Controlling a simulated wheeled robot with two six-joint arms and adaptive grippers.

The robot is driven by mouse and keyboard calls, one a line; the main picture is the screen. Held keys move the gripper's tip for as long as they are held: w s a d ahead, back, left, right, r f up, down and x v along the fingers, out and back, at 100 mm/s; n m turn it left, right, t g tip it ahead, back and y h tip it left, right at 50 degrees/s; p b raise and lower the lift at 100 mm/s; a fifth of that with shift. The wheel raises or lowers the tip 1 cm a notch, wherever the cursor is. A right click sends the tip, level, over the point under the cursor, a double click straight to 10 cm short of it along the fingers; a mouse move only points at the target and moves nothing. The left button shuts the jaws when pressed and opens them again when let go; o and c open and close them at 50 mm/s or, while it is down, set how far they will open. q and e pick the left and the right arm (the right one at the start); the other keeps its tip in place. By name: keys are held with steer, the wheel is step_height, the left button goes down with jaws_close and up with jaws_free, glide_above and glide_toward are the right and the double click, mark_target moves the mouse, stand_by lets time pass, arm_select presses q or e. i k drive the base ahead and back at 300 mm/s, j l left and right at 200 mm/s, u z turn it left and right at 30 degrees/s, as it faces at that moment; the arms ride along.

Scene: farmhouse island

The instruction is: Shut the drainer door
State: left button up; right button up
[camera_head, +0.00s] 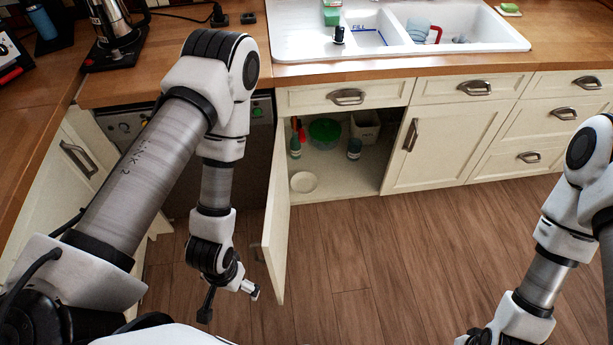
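The cream cabinet door (277,220) under the sink stands open. It is hinged at the left side of the cupboard and swung out towards me, so I see it nearly edge-on. Part of its handle (258,254) shows on its outer face, on the left. My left gripper (229,297) hangs low in front of the cupboards, just left of the door's outer face. Its fingers are spread and hold nothing. I cannot tell if it touches the door. My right arm comes in at the right, and its gripper is cut off by the bottom edge.
The open cupboard (335,180) holds a green bowl (324,132), bottles (295,146), a white plate (304,182) and a bin (365,127). A dishwasher (262,140) is left of it. The white sink (400,30) is above. Closed drawers and doors are at right. The wooden floor (400,260) is clear.

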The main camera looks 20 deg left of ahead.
mark_target(274, 243)
steer(key=j+z, duration=0.1)
steer(key=j, duration=1.7)
steer(key=k+u, duration=0.1)
steer(key=u, duration=0.25)
